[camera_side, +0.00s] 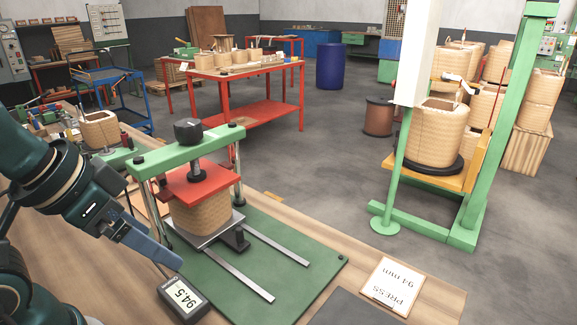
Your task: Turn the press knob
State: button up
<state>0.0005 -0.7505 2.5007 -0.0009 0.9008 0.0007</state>
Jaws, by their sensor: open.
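The press knob (188,130) is black and sits on top of the screw above the press's green crossbar (180,148). Below it, a red press plate (197,180) rests on a tan wound coil (203,213) on the green base (262,262). My gripper (172,260) is open, at the lower left, in front of the press and pointing down to the right. It is well below the knob and apart from it. One finger shows clearly; the other is mostly hidden. A gauge (183,298) reading 94.5 lies just below the fingertips.
A card (392,286) reading "PRESS 94 mm", upside down in view, lies at the bench's front right. Two metal rails (260,247) run along the base. Another coil (99,130) stands behind to the left. A green frame (470,215) holding a large coil stands at right.

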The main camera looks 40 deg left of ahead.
aim_at(186, 131)
notch_tip(186, 131, up, 11)
jog(key=w+a+f+m+g+y, duration=0.25)
jog(key=a+f+m+y, duration=0.25)
jog(key=a+m+y, duration=0.65)
jog(key=w+a+m+t, duration=0.1)
jog(key=w+m, duration=0.1)
jog(key=w+a+r+m+t+y, duration=0.1)
jog(key=w+m, duration=0.1)
jog(key=m, duration=0.1)
jog(key=w+a+r+m+t, duration=0.1)
jog(key=w+m+t, duration=0.1)
jog(key=shift+a+r+y, duration=0.2)
jog(key=shift+r+y, duration=0.05)
jog(key=shift+y, duration=0.1)
jog(key=w+d+r+m+t, duration=0.2)
jog(key=w+d+m+t, duration=0.3)
jog(key=m, duration=0.4)
jog(key=shift+n, duration=0.35)
jog(key=f, duration=0.1)
jog(key=a+f, duration=0.1)
jog(key=f, duration=0.1)
jog(key=a+f, duration=0.1)
jog(key=shift+w+f, duration=0.3)
jog(key=shift+w, duration=0.15)
jog(key=shift+x, duration=2.4)
